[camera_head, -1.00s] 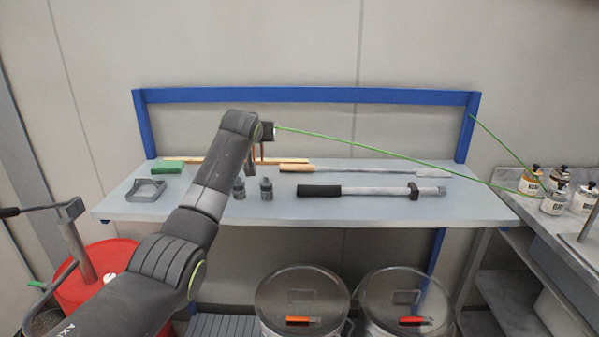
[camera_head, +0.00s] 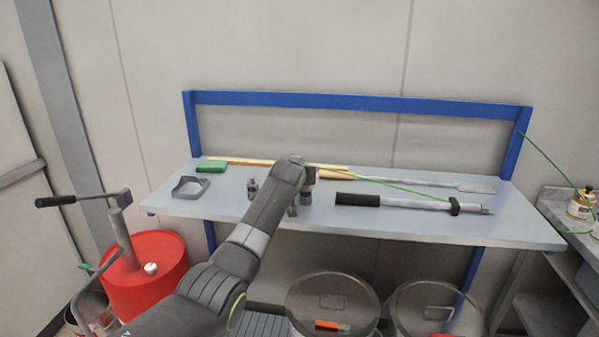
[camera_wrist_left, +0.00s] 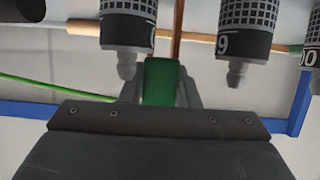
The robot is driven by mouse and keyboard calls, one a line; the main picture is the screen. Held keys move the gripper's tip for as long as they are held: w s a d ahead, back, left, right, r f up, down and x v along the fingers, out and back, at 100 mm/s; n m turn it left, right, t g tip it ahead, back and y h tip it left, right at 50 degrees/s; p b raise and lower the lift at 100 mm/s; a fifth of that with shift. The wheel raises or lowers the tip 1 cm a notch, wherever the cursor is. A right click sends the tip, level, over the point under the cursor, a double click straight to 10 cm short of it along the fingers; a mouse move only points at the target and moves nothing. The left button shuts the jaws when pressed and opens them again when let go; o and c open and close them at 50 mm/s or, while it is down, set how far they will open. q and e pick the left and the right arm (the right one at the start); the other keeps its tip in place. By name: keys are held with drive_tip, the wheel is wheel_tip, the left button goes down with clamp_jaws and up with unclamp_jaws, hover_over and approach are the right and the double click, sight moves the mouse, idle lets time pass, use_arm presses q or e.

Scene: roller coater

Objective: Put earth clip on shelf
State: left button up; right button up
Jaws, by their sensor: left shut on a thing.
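My left gripper (camera_head: 293,208) is over the front part of the blue-framed shelf (camera_head: 480,225), partly hidden by my own arm in the head view. In the left wrist view its fingers are shut on the green earth clip (camera_wrist_left: 160,82). A green cable (camera_head: 385,184) runs from near the gripper to the right; it also shows in the wrist view (camera_wrist_left: 55,90). The wrist view looks upside down, with dark bottles (camera_wrist_left: 128,25) close beyond the clip. Whether the clip touches the shelf cannot be told. My right gripper is not in view.
On the shelf are a dark bottle (camera_head: 252,189), a grey square holder (camera_head: 190,187), a green block (camera_head: 212,165), a long wooden-handled tool (camera_head: 460,185) and a black-handled bar (camera_head: 405,202). Lidded drums (camera_head: 333,295) stand below. A red drum (camera_head: 150,270) stands left.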

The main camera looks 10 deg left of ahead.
use_arm(q)
drive_tip(key=shift+f, duration=0.1)
drive_tip(key=o, duration=1)
drive_tip(key=shift+r, duration=0.2)
drive_tip(key=shift+b+v, duration=0.35)
drive_tip(key=shift+v, duration=5.65)
